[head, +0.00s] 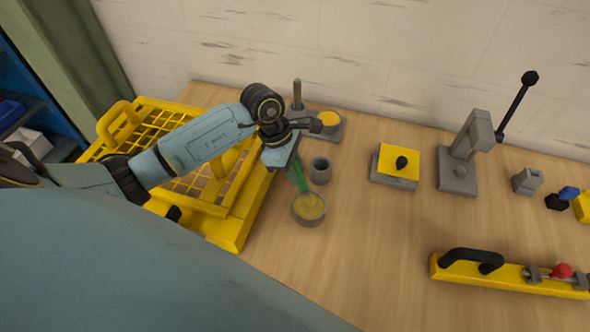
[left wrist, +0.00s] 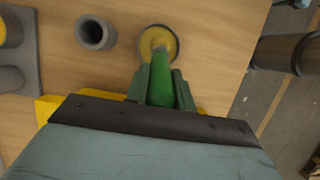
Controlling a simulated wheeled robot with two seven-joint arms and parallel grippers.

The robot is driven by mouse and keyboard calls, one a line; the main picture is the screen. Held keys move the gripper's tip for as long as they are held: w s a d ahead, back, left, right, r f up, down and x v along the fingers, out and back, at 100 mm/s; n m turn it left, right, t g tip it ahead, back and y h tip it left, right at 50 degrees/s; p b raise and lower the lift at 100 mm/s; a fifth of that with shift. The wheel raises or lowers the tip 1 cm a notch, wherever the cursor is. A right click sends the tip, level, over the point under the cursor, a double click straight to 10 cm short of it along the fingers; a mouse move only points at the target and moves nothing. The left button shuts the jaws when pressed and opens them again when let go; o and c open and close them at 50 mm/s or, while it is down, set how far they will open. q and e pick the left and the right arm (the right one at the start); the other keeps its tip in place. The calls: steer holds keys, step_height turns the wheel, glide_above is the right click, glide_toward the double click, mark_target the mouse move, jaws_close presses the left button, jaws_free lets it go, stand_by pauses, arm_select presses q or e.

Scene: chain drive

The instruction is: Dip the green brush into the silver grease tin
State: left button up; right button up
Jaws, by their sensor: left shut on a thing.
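The green brush (head: 301,179) is held in my left gripper (head: 295,166), which is shut on it. The brush points down toward the silver grease tin (head: 308,217), a round open tin with yellowish grease inside. In the head view the brush's lower end overlaps the tin's far rim. In the left wrist view the green brush (left wrist: 161,88) runs from between the fingers (left wrist: 160,84) to the tin (left wrist: 158,33), its tip over the yellow grease. I cannot tell whether the tip touches the grease. My right gripper is in neither view.
A small grey cup (head: 320,171) stands just behind the tin. A yellow grid crate (head: 233,228) is at the left. A grey fixture with a post (head: 333,133), a yellow-topped block (head: 396,163) and a lever press (head: 458,178) stand farther back. The wooden table's front middle is clear.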

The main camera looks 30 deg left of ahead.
mark_target(296, 161)
arm_select(q)
steer(key=shift+r+p, duration=1.45)
steer(key=shift+r, duration=1.25)
steer(key=shift+d, duration=0.1)
